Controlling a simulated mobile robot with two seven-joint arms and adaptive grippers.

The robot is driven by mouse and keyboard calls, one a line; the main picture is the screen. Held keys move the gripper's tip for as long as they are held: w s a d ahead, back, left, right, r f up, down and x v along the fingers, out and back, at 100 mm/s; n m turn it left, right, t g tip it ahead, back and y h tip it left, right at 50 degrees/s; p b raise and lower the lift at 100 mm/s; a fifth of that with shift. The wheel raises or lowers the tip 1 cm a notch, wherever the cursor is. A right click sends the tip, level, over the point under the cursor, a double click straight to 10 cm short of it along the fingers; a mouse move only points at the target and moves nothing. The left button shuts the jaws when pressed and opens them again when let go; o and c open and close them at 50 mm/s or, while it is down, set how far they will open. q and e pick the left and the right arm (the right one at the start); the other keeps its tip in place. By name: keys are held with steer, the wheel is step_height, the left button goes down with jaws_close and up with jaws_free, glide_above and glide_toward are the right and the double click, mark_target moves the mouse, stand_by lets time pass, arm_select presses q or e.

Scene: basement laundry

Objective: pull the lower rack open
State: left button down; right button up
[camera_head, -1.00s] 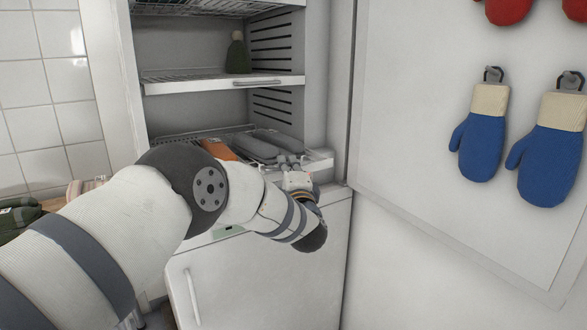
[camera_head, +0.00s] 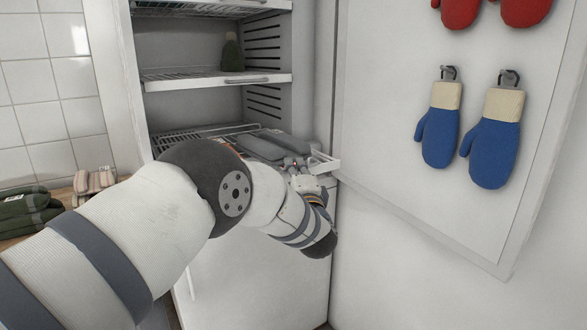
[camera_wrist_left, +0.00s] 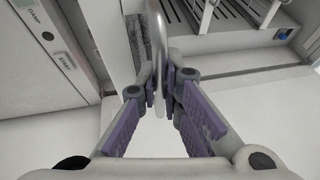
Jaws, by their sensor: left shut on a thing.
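The lower rack (camera_head: 190,139) is a wire shelf with a white front (camera_head: 325,163) in the open white cabinet, seen in the head view. Several grey rounded items (camera_head: 275,143) lie on it. My left gripper (camera_head: 301,168) is at the rack's front edge. In the left wrist view the gripper (camera_wrist_left: 161,88) has its purple-padded fingers closed around a thin grey bar handle (camera_wrist_left: 157,35). My left arm hides part of the rack and the lower cabinet front. My right gripper is not in view.
A middle shelf (camera_head: 215,82) with a dark green item (camera_head: 232,53) sits above the rack. On the right, blue mitts (camera_head: 438,137) and red mitts (camera_head: 460,12) hang on a white panel. Folded cloths (camera_head: 30,213) lie on a counter at left.

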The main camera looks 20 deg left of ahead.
arm_select(q)
steer(key=c, duration=2)
jaws_free()
steer(key=v, duration=1.2)
steer(key=s+a+f+n+g+h+p, duration=0.1)
steer(key=s+f+g+h, duration=0.15)
steer(key=s+f, duration=0.5)
steer(key=s+a+f+n+g+h, duration=0.2)
steer(key=s+f+g, duration=0.15)
steer(key=f, duration=0.65)
steer(key=s+a+f+n+g+h+p, duration=0.1)
steer(key=s+f+g+h, duration=0.15)
steer(key=s+f, duration=0.55)
steer(key=s+f+n+g+h, duration=0.1)
steer(key=s+f+n+g, duration=0.2)
steer(key=s, duration=1.4)
steer(key=s+a+f+n+g+h, duration=0.1)
steer(key=s+f+n+g, duration=0.2)
steer(key=s, duration=1.5)
steer(key=n+g, duration=0.3)
steer(key=g, duration=0.2)
steer(key=shift+h+p, duration=0.3)
steer(key=shift+p, duration=0.05)
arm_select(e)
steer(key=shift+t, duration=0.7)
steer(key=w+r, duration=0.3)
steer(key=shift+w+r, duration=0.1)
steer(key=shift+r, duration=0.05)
